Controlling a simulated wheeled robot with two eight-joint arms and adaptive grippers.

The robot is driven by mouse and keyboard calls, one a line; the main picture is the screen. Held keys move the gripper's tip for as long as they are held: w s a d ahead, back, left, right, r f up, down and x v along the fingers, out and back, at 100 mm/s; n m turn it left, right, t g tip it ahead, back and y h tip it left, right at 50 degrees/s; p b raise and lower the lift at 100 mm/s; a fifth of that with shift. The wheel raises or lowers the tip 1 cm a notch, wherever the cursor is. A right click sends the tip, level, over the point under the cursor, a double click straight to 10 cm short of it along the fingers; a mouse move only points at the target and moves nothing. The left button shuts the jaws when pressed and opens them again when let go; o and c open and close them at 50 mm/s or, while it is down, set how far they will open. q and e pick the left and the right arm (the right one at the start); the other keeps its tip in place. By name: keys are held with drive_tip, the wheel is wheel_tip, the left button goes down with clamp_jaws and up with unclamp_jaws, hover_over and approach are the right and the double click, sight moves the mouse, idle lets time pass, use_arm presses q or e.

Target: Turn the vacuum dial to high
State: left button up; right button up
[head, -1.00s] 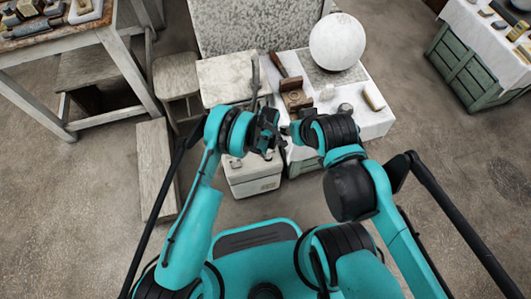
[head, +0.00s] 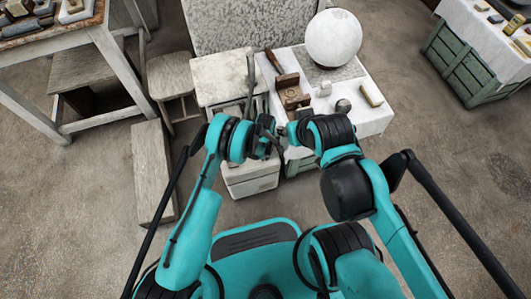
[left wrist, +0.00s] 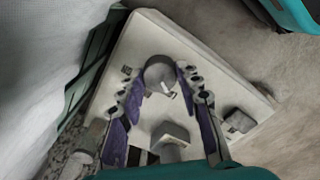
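The vacuum is a cream box (head: 250,180) on the floor in front of my base in the head view, partly hidden by my left arm. In the left wrist view its pale panel (left wrist: 205,75) fills the middle, with a round grey dial (left wrist: 160,72) bearing a small white mark. My left gripper (left wrist: 160,78) has its fingers spread, one on each side of the dial. The right-hand fingertip is very close to the dial; I cannot tell whether it touches. My right gripper (head: 290,131) is near the left one in the head view, mostly hidden by its wrist.
A grey block (left wrist: 170,140) stands on the panel between my left fingers. A white-draped table (head: 375,118) stands just behind to the right, with a large plaster sphere (head: 333,38). A stool (head: 172,75) and low bench (head: 154,170) are at left. Floor at right is open.

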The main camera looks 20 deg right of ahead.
use_arm(q)
drive_tip(key=shift+m, duration=0.3)
drive_tip(key=m, duration=1.1)
drive_tip(key=shift+m, duration=0.3)
drive_tip(key=m, duration=1.1)
drive_tip(key=shift+m, duration=0.4)
drive_tip(key=o, duration=1.2)
drive_tip(key=shift+c, duration=0.2)
